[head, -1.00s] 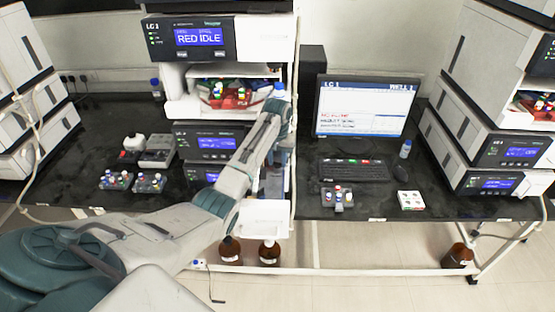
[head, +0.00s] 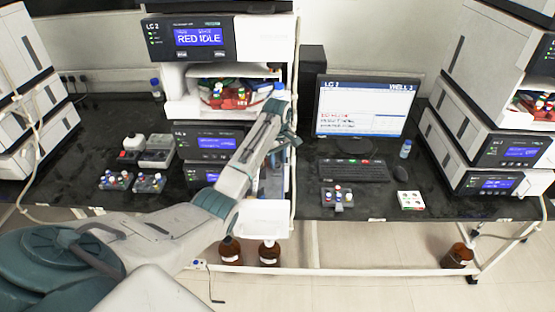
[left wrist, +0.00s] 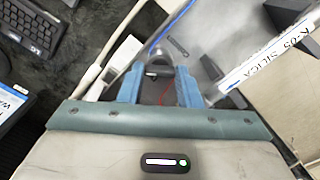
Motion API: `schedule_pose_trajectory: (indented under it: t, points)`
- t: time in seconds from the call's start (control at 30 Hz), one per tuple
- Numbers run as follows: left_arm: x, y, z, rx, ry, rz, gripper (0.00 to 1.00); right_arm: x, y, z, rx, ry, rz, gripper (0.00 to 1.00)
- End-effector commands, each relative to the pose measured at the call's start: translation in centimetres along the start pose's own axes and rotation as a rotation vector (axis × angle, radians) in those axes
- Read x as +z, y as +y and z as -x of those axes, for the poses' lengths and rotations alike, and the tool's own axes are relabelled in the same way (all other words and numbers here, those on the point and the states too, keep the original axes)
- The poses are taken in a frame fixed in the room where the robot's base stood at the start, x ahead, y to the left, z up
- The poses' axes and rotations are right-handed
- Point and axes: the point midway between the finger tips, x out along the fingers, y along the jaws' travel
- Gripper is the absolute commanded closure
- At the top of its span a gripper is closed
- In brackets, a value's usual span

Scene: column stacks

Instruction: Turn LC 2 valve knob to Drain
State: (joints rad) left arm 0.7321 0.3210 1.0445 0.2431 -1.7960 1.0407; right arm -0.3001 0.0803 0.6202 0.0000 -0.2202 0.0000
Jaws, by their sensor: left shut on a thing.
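My left gripper (left wrist: 160,91) shows in the left wrist view with its two blue fingers on either side of a small grey knob (left wrist: 160,71). The fingers are shut on the knob; its pointer and markings are too small to read. In the head view my left arm reaches to the right side of the centre instrument stack (head: 158,52), whose display reads "RED IDLE". The arm hides most of the gripper and the knob there. The small label on this stack looks like LC 2. My right gripper is not in view.
A clear column labelled "SILICA" (left wrist: 262,66) runs close beside the fingers in the left wrist view. A white tray (head: 262,226) sits low under the stack, above brown bottles (head: 269,253). A monitor (head: 366,106) and keyboard (head: 352,171) stand to the right.

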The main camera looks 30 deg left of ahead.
Motion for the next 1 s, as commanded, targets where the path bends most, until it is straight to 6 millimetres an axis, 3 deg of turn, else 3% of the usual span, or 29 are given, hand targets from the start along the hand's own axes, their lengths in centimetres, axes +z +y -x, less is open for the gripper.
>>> schedule_pose_trajectory:
  t: [0.33,0.87,0.9,1.0]
  points:
    - [0.01,-0.01,-0.03,0.0,0.0,0.128,0.92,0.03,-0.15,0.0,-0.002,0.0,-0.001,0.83]
    - [0.0,-0.02,-0.04,-0.001,0.0,0.148,0.92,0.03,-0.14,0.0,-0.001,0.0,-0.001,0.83]
    - [0.0,-0.02,-0.04,-0.001,0.0,0.148,0.61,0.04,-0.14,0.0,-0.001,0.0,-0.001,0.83]
    - [0.0,-0.02,-0.03,-0.001,0.0,0.147,0.47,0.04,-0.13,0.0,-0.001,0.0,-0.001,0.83]
